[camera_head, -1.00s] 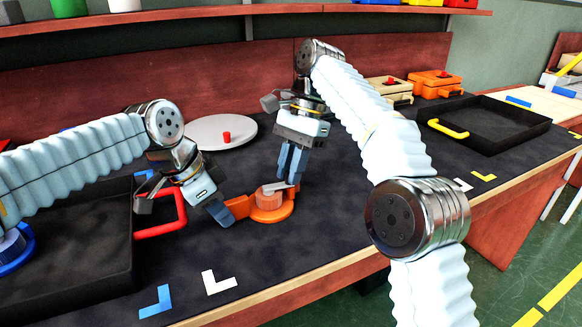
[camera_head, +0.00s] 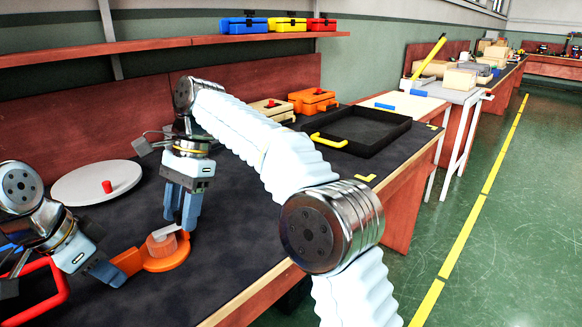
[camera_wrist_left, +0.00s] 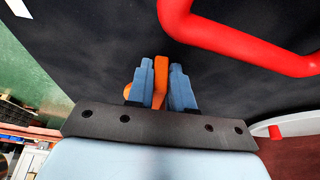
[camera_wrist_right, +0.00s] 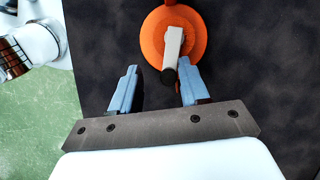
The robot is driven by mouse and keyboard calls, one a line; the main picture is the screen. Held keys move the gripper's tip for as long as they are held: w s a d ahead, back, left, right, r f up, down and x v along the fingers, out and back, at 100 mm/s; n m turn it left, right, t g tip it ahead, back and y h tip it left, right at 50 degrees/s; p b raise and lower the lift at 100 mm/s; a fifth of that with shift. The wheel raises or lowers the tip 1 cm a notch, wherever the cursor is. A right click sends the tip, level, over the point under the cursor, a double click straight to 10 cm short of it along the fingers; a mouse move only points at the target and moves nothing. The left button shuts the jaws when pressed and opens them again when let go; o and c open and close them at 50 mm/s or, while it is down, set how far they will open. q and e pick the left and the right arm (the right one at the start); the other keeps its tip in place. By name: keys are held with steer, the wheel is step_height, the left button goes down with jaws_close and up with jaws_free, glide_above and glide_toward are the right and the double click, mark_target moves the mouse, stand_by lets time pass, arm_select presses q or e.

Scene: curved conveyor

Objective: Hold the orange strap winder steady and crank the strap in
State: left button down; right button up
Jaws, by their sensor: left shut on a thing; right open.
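The orange strap winder (camera_head: 166,262) lies on the dark bench top. It has a round body with a grey crank lever (camera_head: 164,231) on top. My left gripper (camera_wrist_left: 160,72) is shut on the winder's orange side arm (camera_wrist_left: 160,85), also visible in the head view (camera_head: 127,261). My right gripper (camera_wrist_right: 158,68) is open and points down over the winder. The fingers look empty; I cannot tell the exact height gap. No strap is clearly visible.
A red handle (camera_head: 40,303) is close beside my left gripper. A pale round disc with a red knob (camera_head: 95,184) lies behind. A black tray with a yellow handle (camera_head: 370,137) and an orange case (camera_head: 313,101) are further right. The bench front edge (camera_head: 250,292) is near.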

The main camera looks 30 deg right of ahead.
steer(key=s+m+t, duration=0.1)
steer(key=m, duration=0.1)
steer(key=s+m+t, duration=0.1)
steer(key=m, duration=0.2)
steer(key=shift+s+a+y, duration=0.2)
steer(key=shift+y, duration=0.1)
steer(key=m+t, duration=0.1)
steer(key=m, duration=0.1)
steer(key=s+a+m, duration=0.1)
steer(key=m, duration=0.1)
steer(key=shift+s+a+m+t, duration=0.15)
steer(key=shift+s+m+t, duration=0.05)
steer(key=shift+m+t, duration=0.2)
steer(key=v, duration=1.1)
steer(key=w+d+f+n+t+h, duration=0.1)
steer(key=w+d+f+n, duration=0.1)
steer(key=d, duration=0.8)
steer(key=w+d+f+n+t+h, duration=0.1)
steer(key=d+f, duration=0.4)
steer(key=d, duration=0.6)
steer(key=w+d+f+n+t+h, duration=0.1)
steer(key=w+d, duration=0.4)
steer(key=d, duration=0.6)
step_height(320, 180, down, 3)
steer(key=shift+d+r+n+t+h, duration=0.15)
steer(key=shift+n+t+h, duration=0.25)
steer(key=shift+n+h, duration=0.5)
